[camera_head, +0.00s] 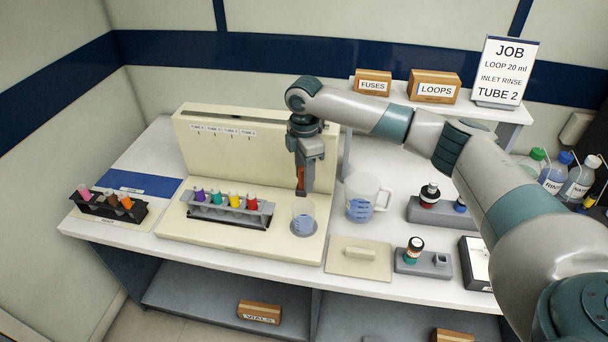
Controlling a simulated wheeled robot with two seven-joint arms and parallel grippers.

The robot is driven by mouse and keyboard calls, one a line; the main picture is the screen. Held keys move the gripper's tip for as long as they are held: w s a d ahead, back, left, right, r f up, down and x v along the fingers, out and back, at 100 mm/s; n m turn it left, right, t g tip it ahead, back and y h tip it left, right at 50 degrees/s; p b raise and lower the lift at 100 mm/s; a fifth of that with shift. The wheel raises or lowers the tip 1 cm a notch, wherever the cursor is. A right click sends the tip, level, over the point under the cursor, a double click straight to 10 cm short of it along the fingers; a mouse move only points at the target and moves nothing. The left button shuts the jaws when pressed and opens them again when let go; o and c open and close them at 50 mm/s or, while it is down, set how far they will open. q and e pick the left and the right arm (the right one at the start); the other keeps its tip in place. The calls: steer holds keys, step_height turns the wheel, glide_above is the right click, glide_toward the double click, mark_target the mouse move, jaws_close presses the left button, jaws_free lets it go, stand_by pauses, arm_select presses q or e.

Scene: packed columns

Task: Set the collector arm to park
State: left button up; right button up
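The cream fraction collector (260,168) stands on the bench, with a labelled back panel and a slot along its top. Its rack (228,214) holds several tubes with coloured caps. My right gripper (301,184) points down in front of the panel's right part, above a small beaker (303,217) with blue liquid. An orange-brown strip with a dark lower end (300,190) shows at the fingers. I cannot tell whether it is the collector arm or whether the fingers are closed on it. My gripper and wrist cover that part of the collector. My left gripper is out of view.
A small rack (107,206) of tubes stands at the left. Bottles (556,172) stand far right. A job sign (505,72) and boxes (434,86) sit on the shelf.

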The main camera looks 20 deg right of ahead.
steer(key=shift+w+a, duration=0.1)
steer(key=shift+r+b, duration=0.35)
steer(key=shift+r, duration=0.25)
step_height(320, 180, up, 16)
steer(key=b, duration=0.4)
steer(key=shift+b, duration=0.4)
